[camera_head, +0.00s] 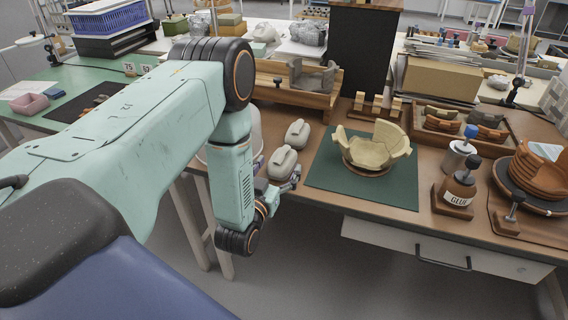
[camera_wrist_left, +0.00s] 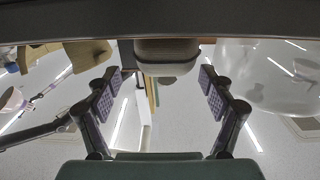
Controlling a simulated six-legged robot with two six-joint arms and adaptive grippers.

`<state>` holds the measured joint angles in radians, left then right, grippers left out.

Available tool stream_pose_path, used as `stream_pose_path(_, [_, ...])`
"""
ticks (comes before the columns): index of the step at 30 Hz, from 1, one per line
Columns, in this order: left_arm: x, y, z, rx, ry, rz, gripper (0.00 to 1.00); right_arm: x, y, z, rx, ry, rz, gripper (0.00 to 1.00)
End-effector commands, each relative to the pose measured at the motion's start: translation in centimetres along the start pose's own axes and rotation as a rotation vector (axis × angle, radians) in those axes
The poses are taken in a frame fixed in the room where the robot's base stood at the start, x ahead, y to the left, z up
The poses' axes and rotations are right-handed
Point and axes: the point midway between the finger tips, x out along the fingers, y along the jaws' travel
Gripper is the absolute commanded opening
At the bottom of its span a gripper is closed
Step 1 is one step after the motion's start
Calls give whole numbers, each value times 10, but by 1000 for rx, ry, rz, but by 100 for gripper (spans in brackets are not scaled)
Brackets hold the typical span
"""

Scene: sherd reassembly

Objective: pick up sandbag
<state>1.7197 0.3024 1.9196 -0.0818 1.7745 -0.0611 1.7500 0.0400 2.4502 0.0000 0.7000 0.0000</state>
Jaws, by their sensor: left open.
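Two grey-beige sandbags lie at the table's left front edge: a farther sandbag (camera_head: 297,134) and a nearer sandbag (camera_head: 283,161). My left gripper (camera_head: 279,174) is at the near end of the nearer sandbag, with one finger toward each side of it. Its lower part is partly hidden by my wrist. In the left wrist view, the fingers of the left gripper (camera_wrist_left: 163,88) are spread wide, and a sandbag (camera_wrist_left: 167,54) shows between and beyond them, with gaps on both sides. It is not gripped. My right gripper is not in view.
A green mat (camera_head: 330,175) with a partly assembled beige bowl (camera_head: 374,148) is right of the sandbags. A pale rounded vessel (camera_head: 250,135) stands just left, partly behind my arm. A wooden rack (camera_head: 310,98) is behind. Glue bottle (camera_head: 459,190) stands at right.

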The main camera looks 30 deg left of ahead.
Motion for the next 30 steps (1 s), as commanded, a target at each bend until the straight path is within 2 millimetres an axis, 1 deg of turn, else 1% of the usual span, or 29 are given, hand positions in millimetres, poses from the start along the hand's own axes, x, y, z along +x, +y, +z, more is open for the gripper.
stream_pose_path(6, [31,-6,4,0,4,-1,82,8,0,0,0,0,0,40])
stream_pose_path(9, [43,-4,4,0,2,1,82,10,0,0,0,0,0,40])
stream_pose_path(13, [51,-3,4,0,0,1,82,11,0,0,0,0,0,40])
stream_pose_path(19, [51,-3,3,0,-2,1,82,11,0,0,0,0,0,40])
stream_pose_path(20, [51,-3,3,0,-2,1,80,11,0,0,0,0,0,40])
stream_pose_path(30, [51,-3,3,0,-1,1,51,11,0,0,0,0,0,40])
